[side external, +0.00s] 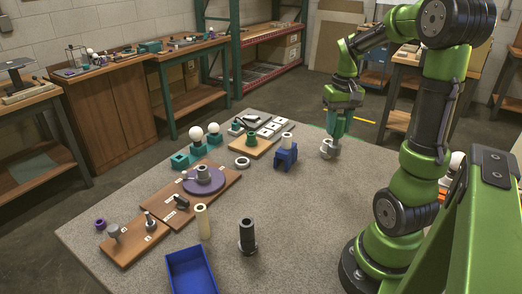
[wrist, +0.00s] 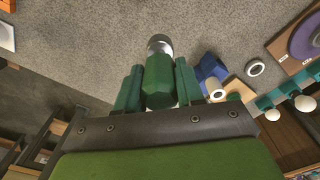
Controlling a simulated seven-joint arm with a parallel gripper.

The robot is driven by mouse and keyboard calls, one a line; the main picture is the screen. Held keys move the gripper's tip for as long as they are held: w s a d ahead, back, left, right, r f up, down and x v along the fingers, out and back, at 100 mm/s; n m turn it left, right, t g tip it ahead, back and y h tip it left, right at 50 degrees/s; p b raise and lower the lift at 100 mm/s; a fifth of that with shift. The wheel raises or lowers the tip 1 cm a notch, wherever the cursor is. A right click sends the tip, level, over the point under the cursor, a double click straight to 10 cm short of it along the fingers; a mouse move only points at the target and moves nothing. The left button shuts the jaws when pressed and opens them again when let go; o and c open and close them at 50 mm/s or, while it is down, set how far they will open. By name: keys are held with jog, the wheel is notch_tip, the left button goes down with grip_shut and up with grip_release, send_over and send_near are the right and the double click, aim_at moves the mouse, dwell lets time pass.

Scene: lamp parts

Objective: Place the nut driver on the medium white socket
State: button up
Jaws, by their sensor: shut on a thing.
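My gripper (side external: 338,128) points down over the far right part of the table. It is shut on a green faceted handle, which looks like the nut driver (wrist: 159,84); the handle sits between the two green fingers in the wrist view. A short white-grey round piece, probably the medium white socket (side external: 327,149), is directly below the gripper by the table's far right edge. Its pale rim also shows past the handle's end in the wrist view (wrist: 159,41). Whether the driver touches or sits in it cannot be told; the handle hides most of it.
A blue block (side external: 286,159) holding a white cylinder (side external: 287,140) stands left of the gripper, with a white ring (side external: 242,162) beyond. A purple disc (side external: 215,184), a dark cylinder (side external: 247,238) and a blue bin (side external: 190,277) stand further off. The table's right-centre is clear.

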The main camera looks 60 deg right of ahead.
jog(key=w+d+f, duration=0.2)
jog(key=w+d, duration=0.1)
jog(key=d, duration=0.4)
jog(key=w+d+f, duration=0.2)
jog(key=w+d, duration=0.1)
jog(key=d, duration=0.4)
jog(key=shift+w+f, duration=0.25)
jog(key=shift+f, duration=0.1)
jog(key=shift+f, duration=0.4)
jog(key=o, duration=1.1)
jog(key=shift+r, duration=0.15)
